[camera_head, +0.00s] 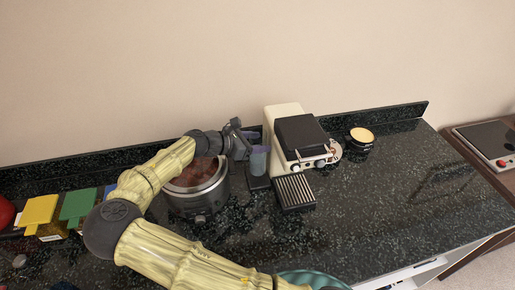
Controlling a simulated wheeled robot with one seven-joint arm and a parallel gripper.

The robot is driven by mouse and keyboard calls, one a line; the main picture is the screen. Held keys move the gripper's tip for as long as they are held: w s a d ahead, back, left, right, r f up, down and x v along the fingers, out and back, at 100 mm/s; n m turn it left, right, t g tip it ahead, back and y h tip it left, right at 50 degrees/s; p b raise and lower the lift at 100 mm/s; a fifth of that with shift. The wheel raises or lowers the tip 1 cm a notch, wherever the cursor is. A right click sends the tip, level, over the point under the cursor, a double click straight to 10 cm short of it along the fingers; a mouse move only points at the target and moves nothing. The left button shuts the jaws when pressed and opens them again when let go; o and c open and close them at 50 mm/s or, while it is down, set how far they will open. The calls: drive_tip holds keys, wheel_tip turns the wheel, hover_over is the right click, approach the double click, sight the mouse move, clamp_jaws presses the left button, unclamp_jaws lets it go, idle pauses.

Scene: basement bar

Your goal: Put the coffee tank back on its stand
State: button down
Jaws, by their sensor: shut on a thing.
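The coffee tank (258,161) is a small bluish-grey upright container just left of the white coffee machine (271,128). My gripper (254,143) is shut on its upper part, reaching in from the left. A dark flat base (259,183), which looks like the stand, shows directly below the tank. I cannot tell whether the tank touches it. The gripper's fingers and wrist hide part of the tank's top.
A steel pot (199,200) with reddish contents stands left of the tank, partly behind my arm. A ridged drip tray (294,193) sits before the machine. A small dark cup (359,139) stands to its right.

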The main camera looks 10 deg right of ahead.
wheel_tip(320, 180, down, 3)
drive_tip(key=shift+r, duration=0.1)
drive_tip(key=c, duration=0.5)
unclamp_jaws()
drive_tip(key=b+v, duration=0.2)
drive_tip(key=v, duration=1)
drive_tip(key=shift+b, duration=0.3)
